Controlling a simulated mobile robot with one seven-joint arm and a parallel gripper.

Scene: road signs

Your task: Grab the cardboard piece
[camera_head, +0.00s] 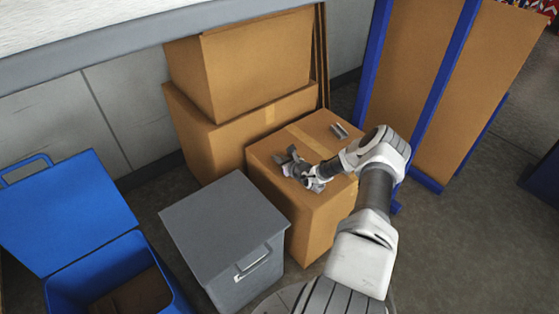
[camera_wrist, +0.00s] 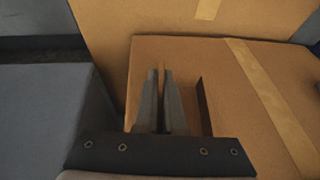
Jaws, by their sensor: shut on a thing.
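My gripper (camera_head: 292,163) is low over the top of a cardboard box (camera_head: 323,205), at its left part. In the wrist view its two grey fingers (camera_wrist: 161,80) are close together, with a thin brown edge between them. This looks like a cardboard piece held edge-on, brown like the box below, so its outline is hard to tell. A dark narrow strip (camera_wrist: 205,106) shows right of the fingers; I cannot tell whether it is the piece's edge or a shadow. In the head view my gripper hides the piece.
A small grey object (camera_head: 339,130) lies on the box top. Larger boxes (camera_head: 258,65) are stacked behind. A grey bin (camera_head: 222,225) stands left, close to the box. An open blue bin (camera_head: 68,210) is further left. Blue-framed brown panels (camera_head: 480,85) stand at right.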

